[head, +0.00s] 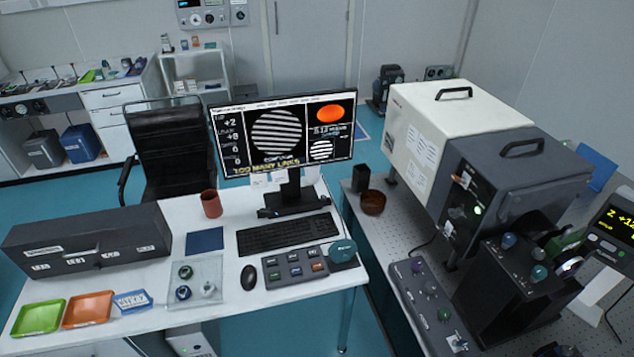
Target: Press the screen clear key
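A dark key box (299,269) with several small labelled keys in two rows lies on the white desk, in front of the keyboard (287,233). One key is orange-red, another bluish; the labels are too small to read, so I cannot tell which is the screen clear key. The monitor (283,131) behind shows a striped disc, an orange oval and yellow text reading "TOO MANY LINKS". Neither of my grippers is in view.
A black mouse (248,277) lies left of the key box, and a round teal-topped object (343,252) stands at its right. A clear tray (194,281) holds small round parts. A brown cup (211,204) stands behind. A perforated optical table (391,225) with instruments stands right.

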